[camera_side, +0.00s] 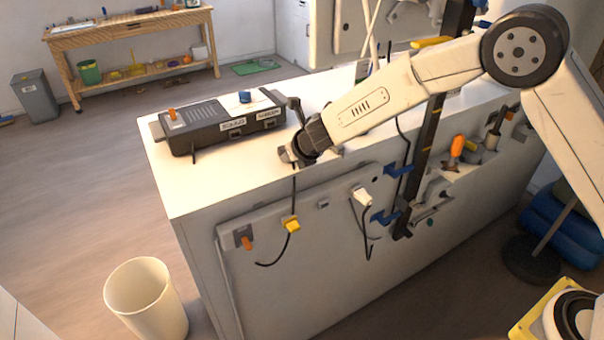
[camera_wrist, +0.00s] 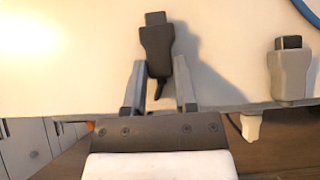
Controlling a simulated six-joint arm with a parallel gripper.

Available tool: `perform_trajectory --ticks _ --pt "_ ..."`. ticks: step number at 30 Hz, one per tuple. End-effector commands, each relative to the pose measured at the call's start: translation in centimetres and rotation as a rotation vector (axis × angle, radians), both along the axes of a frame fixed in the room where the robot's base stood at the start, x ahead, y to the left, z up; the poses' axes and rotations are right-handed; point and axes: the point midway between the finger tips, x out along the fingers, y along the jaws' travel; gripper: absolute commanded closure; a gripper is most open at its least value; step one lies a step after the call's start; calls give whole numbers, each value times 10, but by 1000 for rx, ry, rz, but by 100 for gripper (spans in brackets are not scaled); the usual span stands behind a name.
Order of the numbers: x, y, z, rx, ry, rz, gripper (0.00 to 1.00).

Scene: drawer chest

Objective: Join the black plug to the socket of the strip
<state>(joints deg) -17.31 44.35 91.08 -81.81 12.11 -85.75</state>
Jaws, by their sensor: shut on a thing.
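The black plug (camera_wrist: 156,45) is between the two fingers of my gripper (camera_wrist: 161,72) in the wrist view. Its narrower tip points to the top of the picture, and a short piece of cord shows at its lower end. In the side view my gripper (camera_side: 296,152) is at the front edge of the white top, right of the strip; the plug cannot be made out clearly there. The dark strip (camera_side: 205,128) lies on the white top. Its front side has white labels with dark sockets (camera_side: 236,134) under them. The strip is not in the wrist view.
A grey plug (camera_wrist: 290,72) lies to the right in the wrist view. On the cabinet front hang a yellow plug (camera_side: 291,223) and a white plug (camera_side: 362,196) with cords. A dark post (camera_side: 428,140) with blue hooks stands to the right. A bin (camera_side: 146,295) is on the floor.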

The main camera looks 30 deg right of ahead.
Motion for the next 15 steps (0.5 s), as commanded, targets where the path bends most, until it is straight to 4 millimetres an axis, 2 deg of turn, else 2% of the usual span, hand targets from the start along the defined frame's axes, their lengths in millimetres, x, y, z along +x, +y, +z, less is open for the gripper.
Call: perform_trajectory --ticks 7,15 --pt "0 0 5 1 -2 -1 100" --pt "0 0 20 1 -2 -1 100"
